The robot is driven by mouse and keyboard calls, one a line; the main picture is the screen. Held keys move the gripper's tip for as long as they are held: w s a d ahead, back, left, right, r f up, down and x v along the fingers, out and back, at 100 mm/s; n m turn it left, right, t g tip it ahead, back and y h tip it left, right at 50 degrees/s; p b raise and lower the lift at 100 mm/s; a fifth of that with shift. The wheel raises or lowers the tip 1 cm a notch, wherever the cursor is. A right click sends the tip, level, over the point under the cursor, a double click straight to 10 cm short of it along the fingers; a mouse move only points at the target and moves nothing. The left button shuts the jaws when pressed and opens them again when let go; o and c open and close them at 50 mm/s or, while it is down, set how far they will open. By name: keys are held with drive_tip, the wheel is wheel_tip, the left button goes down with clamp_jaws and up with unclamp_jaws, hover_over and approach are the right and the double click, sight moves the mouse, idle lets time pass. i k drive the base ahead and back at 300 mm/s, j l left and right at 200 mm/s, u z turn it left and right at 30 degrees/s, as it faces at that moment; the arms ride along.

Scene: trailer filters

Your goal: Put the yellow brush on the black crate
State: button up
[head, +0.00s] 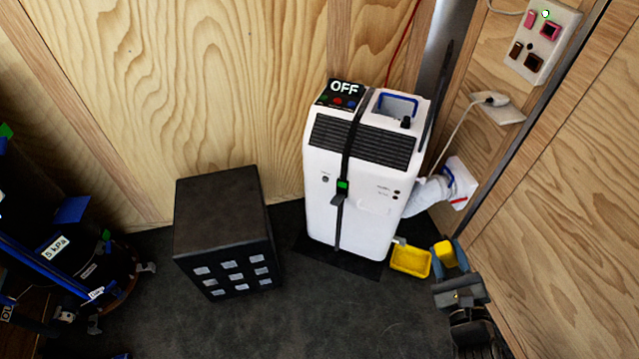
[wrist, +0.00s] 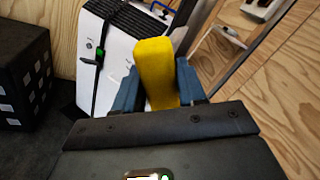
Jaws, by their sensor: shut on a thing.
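The yellow brush (head: 443,252) is held between the blue fingers of my gripper (head: 449,259), at the lower right of the head view. In the wrist view the brush (wrist: 156,72) stands up between the two fingers of my gripper (wrist: 158,84), which are shut on it. Its lower end is hidden by the gripper. The black crate (head: 222,208) stands on the floor left of centre, well to the left of my gripper. Its top is bare and its front has several pale labels. Part of the crate (wrist: 22,75) shows at the left edge of the wrist view.
A white portable unit (head: 352,190) with an "OFF" sign stands between the crate and my gripper. A yellow tray (head: 410,262) lies on the floor left of my gripper. Wooden walls close in behind and right. Dark equipment (head: 60,255) stands far left. Floor before the crate is clear.

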sight(226, 217)
drive_tip(key=i+u, duration=0.1)
drive_tip(key=u, duration=0.65)
drive_tip(key=i+u, duration=0.15)
drive_tip(key=u, duration=0.25)
drive_tip(key=i+u, duration=0.1)
drive_tip(key=u, duration=0.25)
drive_tip(key=i+l, duration=1.05)
drive_tip(key=i, duration=0.15)
